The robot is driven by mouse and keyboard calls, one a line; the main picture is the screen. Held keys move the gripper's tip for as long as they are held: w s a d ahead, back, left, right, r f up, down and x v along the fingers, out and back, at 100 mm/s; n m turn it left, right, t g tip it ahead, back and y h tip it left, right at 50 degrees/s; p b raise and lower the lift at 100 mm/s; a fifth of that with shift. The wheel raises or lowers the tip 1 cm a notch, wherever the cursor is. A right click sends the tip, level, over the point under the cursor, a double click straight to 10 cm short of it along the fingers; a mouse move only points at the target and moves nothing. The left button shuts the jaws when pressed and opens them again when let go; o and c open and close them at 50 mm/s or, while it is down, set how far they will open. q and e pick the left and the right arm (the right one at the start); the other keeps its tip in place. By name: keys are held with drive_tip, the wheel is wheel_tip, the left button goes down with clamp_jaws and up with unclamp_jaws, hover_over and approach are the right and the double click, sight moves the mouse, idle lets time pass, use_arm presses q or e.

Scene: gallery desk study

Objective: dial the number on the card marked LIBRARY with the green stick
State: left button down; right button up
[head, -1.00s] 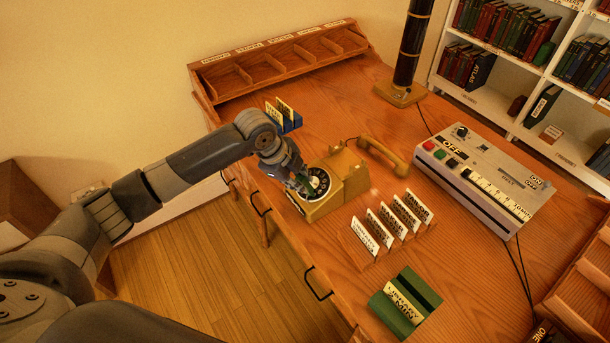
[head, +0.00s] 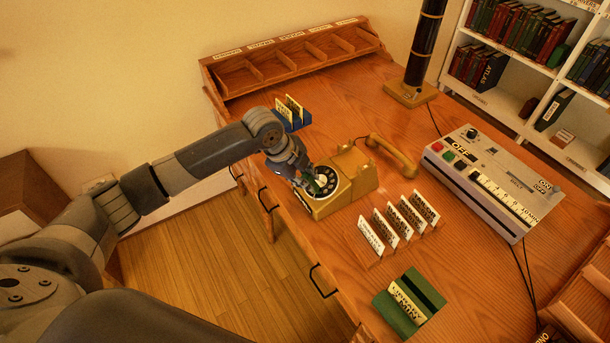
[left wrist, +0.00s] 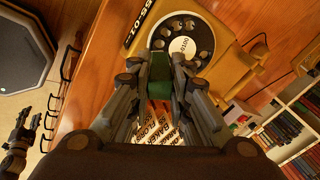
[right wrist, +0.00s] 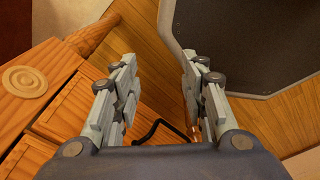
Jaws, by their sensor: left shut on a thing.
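The yellow-tan telephone (head: 352,172) stands near the desk's left edge, its black dial (head: 326,183) with a pale centre facing up. My left gripper (head: 309,182) is shut on the green stick (left wrist: 160,75), directly over the dial. In the left wrist view the dial (left wrist: 185,38) lies just beyond the stick's end; whether the tip is in a hole is hidden. A cream card (head: 408,302) in a green holder (head: 425,287) seems to read LIBRARY; its number is too blurred to read.
The handset (head: 392,155) lies off the phone, to its right. Several cards (head: 400,220) stand in a wooden rack beside it. A blue card holder (head: 292,120), a grey control box (head: 495,185), a lamp base (head: 412,95) and a pigeonhole shelf (head: 290,63) surround open desk.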

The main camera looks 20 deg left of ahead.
use_arm(q)
drive_tip(key=shift+a, duration=0.1)
drive_tip(key=p+v, duration=0.4)
drive_tip(key=p, duration=0.1)
drive_tip(key=shift+r, duration=0.1)
idle(0.5)
idle(0.5)
